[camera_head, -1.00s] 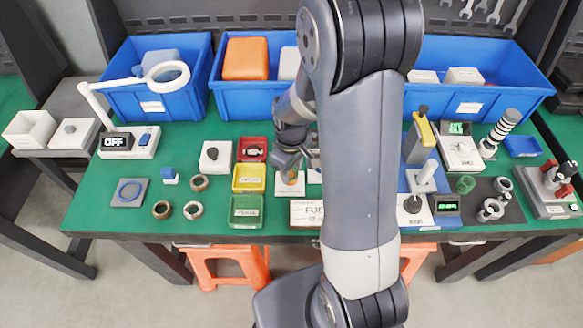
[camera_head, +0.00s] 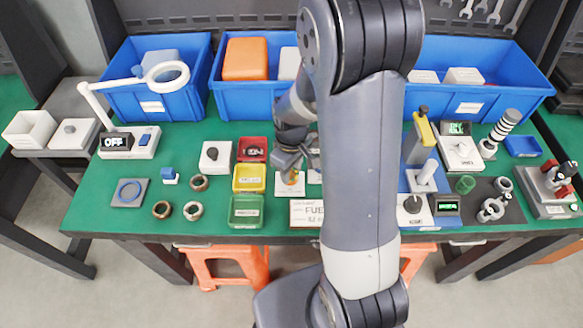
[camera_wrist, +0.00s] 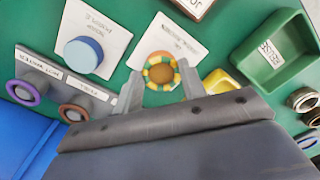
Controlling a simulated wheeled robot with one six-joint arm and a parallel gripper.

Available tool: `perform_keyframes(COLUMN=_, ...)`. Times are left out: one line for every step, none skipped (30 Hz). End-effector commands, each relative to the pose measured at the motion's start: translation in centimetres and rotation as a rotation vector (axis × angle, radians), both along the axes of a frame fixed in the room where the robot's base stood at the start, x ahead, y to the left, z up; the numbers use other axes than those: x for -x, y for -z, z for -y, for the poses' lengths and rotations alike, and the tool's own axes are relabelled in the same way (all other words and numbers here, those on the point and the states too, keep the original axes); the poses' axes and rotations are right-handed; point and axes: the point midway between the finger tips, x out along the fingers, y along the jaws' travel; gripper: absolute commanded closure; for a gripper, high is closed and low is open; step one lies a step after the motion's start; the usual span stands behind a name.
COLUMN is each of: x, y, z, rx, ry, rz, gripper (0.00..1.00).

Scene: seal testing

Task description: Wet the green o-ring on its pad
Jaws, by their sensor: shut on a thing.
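My gripper (camera_wrist: 161,82) is shut on a round, brown-topped piece (camera_wrist: 160,71) with a yellow-and-green banded rim.
A blue-topped cylinder (camera_wrist: 84,53) on another white card is close to my gripper. A grey holder (camera_wrist: 50,78) with purple and brown rings lies beside it. Green (camera_head: 245,222), yellow (camera_head: 249,186) and red trays stand left of my gripper. Blue bins (camera_head: 160,105) line the back.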

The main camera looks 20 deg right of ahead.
Motion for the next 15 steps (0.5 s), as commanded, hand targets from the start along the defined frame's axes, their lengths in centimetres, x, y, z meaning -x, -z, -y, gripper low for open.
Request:
perform_keyframes(x=0.0, y=-0.4, z=0.0, rx=0.0, ry=0.0, rz=0.0, gripper=0.74)
perform_keyframes(x=0.0, y=-0.6, z=0.0, rx=0.0, ry=0.0, rz=0.0, gripper=0.74)
perform_keyframes(x=0.0, y=-0.9, z=0.0, rx=0.0, ry=0.0, rz=0.001, gripper=0.74)
perform_keyframes(x=0.0, y=-1.1, z=0.0, rx=0.0, ry=0.0, rz=0.001, gripper=0.74)
perform_keyframes(x=0.0, y=-1.4, z=0.0, rx=0.0, ry=0.0, rz=0.001, gripper=0.74)
perform_keyframes(x=0.0, y=-1.7, z=0.0, rx=0.0, ry=0.0, rz=0.001, gripper=0.74)
perform_keyframes(x=0.0, y=-1.9, z=0.0, rx=0.0, ry=0.0, rz=0.001, gripper=0.74)
perform_keyframes(x=0.0, y=-2.1, z=0.0, rx=0.0, ry=0.0, rz=0.001, gripper=0.74)
perform_keyframes(x=0.0, y=-2.4, z=0.0, rx=0.0, ry=0.0, rz=0.001, gripper=0.74)
perform_keyframes(x=0.0, y=-2.6, z=0.0, rx=0.0, ry=0.0, rz=0.001, gripper=0.74)
perform_keyframes(x=0.0, y=-2.8, z=0.0, rx=0.0, ry=0.0, rz=0.001, gripper=0.74)
perform_keyframes(x=0.0, y=-3.1, z=0.0, rx=0.0, ry=0.0, rz=0.001, gripper=0.74)
perform_keyframes(x=0.0, y=-3.3, z=0.0, rx=0.0, ry=0.0, rz=0.001, gripper=0.74)
perform_keyframes(x=0.0, y=-3.5, z=0.0, rx=0.0, ry=0.0, rz=0.001, gripper=0.74)
perform_keyframes(x=0.0, y=-3.8, z=0.0, rx=0.0, ry=0.0, rz=0.001, gripper=0.74)
